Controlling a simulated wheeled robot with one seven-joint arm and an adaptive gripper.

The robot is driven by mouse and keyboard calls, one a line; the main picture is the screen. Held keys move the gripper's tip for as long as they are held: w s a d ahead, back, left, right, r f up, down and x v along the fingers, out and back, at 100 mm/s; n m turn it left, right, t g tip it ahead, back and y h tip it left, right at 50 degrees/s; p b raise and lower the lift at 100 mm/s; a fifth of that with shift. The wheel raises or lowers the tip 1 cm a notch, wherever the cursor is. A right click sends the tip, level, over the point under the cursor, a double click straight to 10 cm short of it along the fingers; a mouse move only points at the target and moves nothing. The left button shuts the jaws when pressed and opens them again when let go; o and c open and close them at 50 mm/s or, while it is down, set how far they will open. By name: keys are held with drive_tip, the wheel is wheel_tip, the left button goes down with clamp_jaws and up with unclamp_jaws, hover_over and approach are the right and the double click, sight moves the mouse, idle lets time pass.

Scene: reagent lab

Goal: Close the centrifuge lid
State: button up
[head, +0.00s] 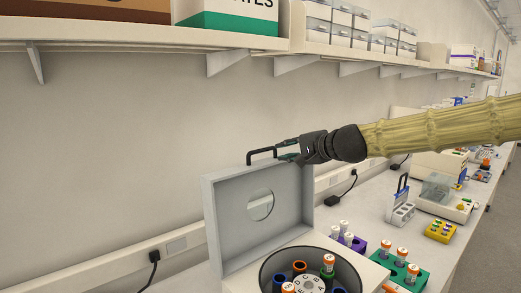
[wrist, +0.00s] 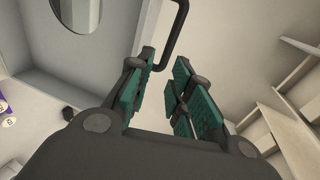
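The centrifuge (head: 373,275) stands on the bench in the lower middle of the head view, with capped tubes in its round rotor (head: 308,284). Its grey lid (head: 230,217), with a round window, stands up, open. A black bar handle (head: 262,151) sits on the lid's top edge, and it also shows in the wrist view (wrist: 179,32). My gripper (head: 286,150) is at the handle's right end. In the wrist view its green-padded fingers (wrist: 163,76) are apart, with the handle's end close to the left finger. Whether they touch is unclear.
A green rack (head: 402,273) and a purple rack (head: 353,243) of tubes stand right of the centrifuge. A yellow rack (head: 440,231) is farther along. A wall shelf (head: 130,36) runs above. Open space lies above the rotor.

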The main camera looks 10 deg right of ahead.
sight(265, 151)
drive_tip(key=shift+y, duration=0.5)
drive_tip(key=w+a, duration=0.1)
drive_tip(key=a, duration=0.1)
drive_tip(key=w+a+p, duration=0.1)
drive_tip(key=a, duration=0.1)
drive_tip(key=w+a+p, duration=0.1)
drive_tip(key=a, duration=0.1)
drive_tip(key=shift+w+a+f, duration=0.25)
drive_tip(key=shift+w, duration=0.05)
drive_tip(key=shift+w+d+f, duration=0.1)
drive_tip(key=shift+w+f, duration=0.05)
drive_tip(key=shift+w, duration=0.15)
drive_tip(key=shift+w+d+f+p, duration=0.3)
drive_tip(key=shift+w+d+p, duration=0.1)
drive_tip(key=shift+w+d, duration=0.3)
drive_tip(key=shift+w+f, duration=0.1)
drive_tip(key=shift+w, duration=0.05)
drive_tip(key=shift+w+a+f, duration=0.15)
drive_tip(key=shift+w+a, duration=0.2)
drive_tip(key=shift+a, duration=0.3)
drive_tip(key=shift+w+a, duration=0.1)
drive_tip(key=shift+a, duration=0.8)
drive_tip(key=shift+d, duration=0.7)
drive_tip(key=shift+c, duration=0.4)
drive_tip(key=shift+d, duration=0.3)
drive_tip(key=c, duration=0.4)
drive_tip(key=shift+a, duration=0.15)
